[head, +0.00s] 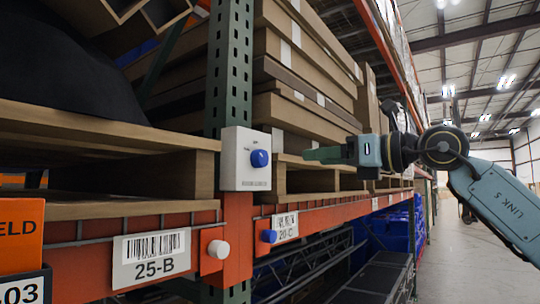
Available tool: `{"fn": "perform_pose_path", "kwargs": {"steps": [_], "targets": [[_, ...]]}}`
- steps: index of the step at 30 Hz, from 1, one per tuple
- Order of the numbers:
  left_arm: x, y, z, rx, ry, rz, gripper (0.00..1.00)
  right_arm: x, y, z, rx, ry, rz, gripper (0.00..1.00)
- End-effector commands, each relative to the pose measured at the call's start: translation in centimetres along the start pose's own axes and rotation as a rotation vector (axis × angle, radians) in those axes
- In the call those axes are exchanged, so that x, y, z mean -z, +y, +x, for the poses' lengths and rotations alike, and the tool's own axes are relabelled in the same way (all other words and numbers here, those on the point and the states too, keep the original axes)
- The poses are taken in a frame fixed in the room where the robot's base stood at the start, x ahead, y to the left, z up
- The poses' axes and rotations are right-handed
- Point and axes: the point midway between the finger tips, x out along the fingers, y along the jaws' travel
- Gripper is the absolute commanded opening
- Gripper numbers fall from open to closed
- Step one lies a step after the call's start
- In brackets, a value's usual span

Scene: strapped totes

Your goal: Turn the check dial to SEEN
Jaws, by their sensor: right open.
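The check dial is a blue knob (260,158) on a white box (238,176) fixed to the green rack post. The knob carries a light pointer mark; the small lettering around it is too small to read. My right gripper (308,154) comes in from the right at about the knob's height. Its fingers point left toward the knob, with a gap in the picture between the tips and the knob. It is open and holds nothing that I can see. My left gripper does not show.
An orange beam below the box carries a 25-B label (151,258), a white knob (218,249) and a blue knob (269,236). Stacked cardboard boxes (300,60) sit on pallets behind. An orange sign (20,235) stands at lower left. The aisle at right is open.

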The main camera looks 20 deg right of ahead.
Motion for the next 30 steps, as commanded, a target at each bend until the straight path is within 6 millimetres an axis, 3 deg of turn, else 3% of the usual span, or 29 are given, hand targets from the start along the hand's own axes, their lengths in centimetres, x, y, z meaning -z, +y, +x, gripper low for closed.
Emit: {"fn": "perform_pose_path", "kwargs": {"steps": [5,21,30], "targets": [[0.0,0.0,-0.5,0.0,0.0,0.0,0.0,-0.6,0.2,0.7,0.013,0.003,-0.026,0.58],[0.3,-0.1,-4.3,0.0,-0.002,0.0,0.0,-0.8,0.1,11.0,0.011,0.001,-0.022,0.58],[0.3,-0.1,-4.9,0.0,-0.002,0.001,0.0,-0.6,-0.1,12.9,0.013,-0.001,-0.023,0.58]]}}
